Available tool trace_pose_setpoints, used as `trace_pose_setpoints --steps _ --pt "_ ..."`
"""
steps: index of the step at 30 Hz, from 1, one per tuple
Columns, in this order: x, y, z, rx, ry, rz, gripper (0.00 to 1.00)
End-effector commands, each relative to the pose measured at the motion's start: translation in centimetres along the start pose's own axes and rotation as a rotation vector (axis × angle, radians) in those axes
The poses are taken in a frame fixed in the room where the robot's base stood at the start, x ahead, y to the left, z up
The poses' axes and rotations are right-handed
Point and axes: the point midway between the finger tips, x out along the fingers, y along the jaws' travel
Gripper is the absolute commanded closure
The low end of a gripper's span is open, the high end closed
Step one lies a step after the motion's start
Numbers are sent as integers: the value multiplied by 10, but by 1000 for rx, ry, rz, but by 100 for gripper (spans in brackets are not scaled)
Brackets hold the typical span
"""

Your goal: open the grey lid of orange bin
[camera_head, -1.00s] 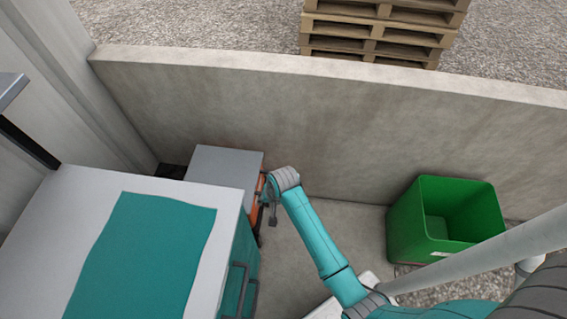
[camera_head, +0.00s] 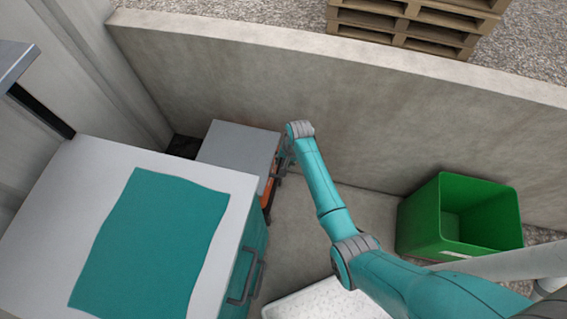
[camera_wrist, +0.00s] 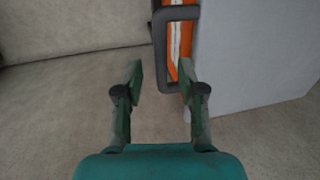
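The orange bin (camera_head: 268,192) stands against the concrete wall, past the white-topped cabinet, and its grey lid (camera_head: 237,146) lies flat and closed on top. In the wrist view the grey lid (camera_wrist: 262,55) fills the upper right, with a strip of the orange bin (camera_wrist: 181,40) beside it. A dark grey handle (camera_wrist: 160,45) sticks out from that side. My gripper (camera_wrist: 161,78) is open, with the handle's lower end between its fingertips, close to the right finger. I cannot tell whether they touch. In the head view my gripper is mostly hidden behind my arm at the bin's right side.
A white-topped cabinet (camera_head: 55,195) with a teal mat (camera_head: 150,245) and a side handle stands at left, close to the bin. An open green bin (camera_head: 425,222) is at right. The concrete wall (camera_head: 370,110) runs close behind. Floor between the bins is clear.

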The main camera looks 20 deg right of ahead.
Motion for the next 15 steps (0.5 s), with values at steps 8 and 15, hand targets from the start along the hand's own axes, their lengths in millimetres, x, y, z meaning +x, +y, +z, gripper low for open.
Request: trace_pose_setpoints --steps 8,15 --pt "22 0 0 0 0 0 61" --pt "24 0 0 0 0 0 61"
